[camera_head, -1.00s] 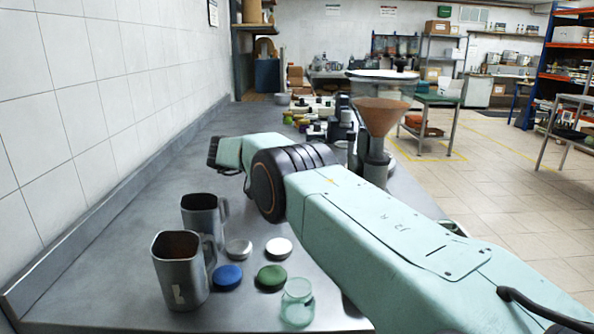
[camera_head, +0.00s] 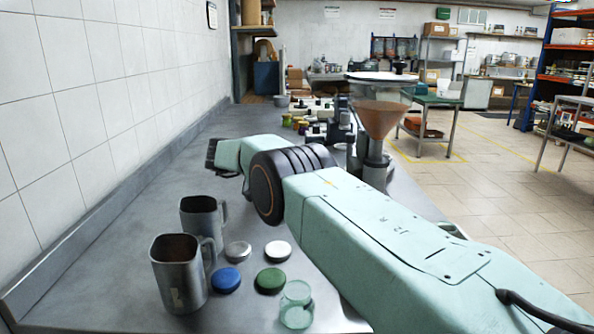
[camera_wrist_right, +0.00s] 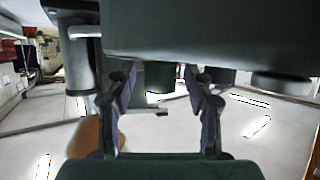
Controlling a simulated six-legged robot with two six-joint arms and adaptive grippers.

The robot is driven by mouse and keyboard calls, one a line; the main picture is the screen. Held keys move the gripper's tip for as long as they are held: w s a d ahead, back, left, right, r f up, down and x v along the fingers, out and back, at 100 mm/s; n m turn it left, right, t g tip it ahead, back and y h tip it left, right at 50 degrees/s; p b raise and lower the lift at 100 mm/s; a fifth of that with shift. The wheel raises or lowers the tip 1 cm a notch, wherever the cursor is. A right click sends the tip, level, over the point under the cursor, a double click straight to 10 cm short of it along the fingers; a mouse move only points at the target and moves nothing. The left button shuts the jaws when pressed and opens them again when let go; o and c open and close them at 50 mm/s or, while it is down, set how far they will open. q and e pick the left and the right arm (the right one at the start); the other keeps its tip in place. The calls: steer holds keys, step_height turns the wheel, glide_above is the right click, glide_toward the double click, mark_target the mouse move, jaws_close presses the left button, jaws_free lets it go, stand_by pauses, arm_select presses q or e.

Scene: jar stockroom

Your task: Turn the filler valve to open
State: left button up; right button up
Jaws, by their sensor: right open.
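The filler stands on the bench in the head view, with a funnel (camera_head: 380,121) of orange-brown contents above a grey stand (camera_head: 374,172). My right arm reaches across the bench in front of it and hides part of its lower side. My right gripper (camera_wrist_right: 158,82) is open in the right wrist view, with one finger on each side. A dark green block with a small dark lever-like bar (camera_wrist_right: 150,113) shows between the fingers, apparently not gripped. Whether it is the valve I cannot tell for sure. The orange funnel (camera_wrist_right: 95,138) shows behind the left finger. My left gripper is out of view.
Two metal mugs, a near one (camera_head: 180,275) and a far one (camera_head: 198,218), stand at the bench's near left. A blue lid (camera_head: 226,279), a green lid (camera_head: 270,280), two pale lids and a glass jar (camera_head: 296,305) lie nearby. The tiled wall borders the bench's left.

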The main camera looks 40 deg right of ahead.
steer(key=v, duration=1.2)
steer(key=shift+w+d+r, duration=0.1)
steer(key=shift+d, duration=0.05)
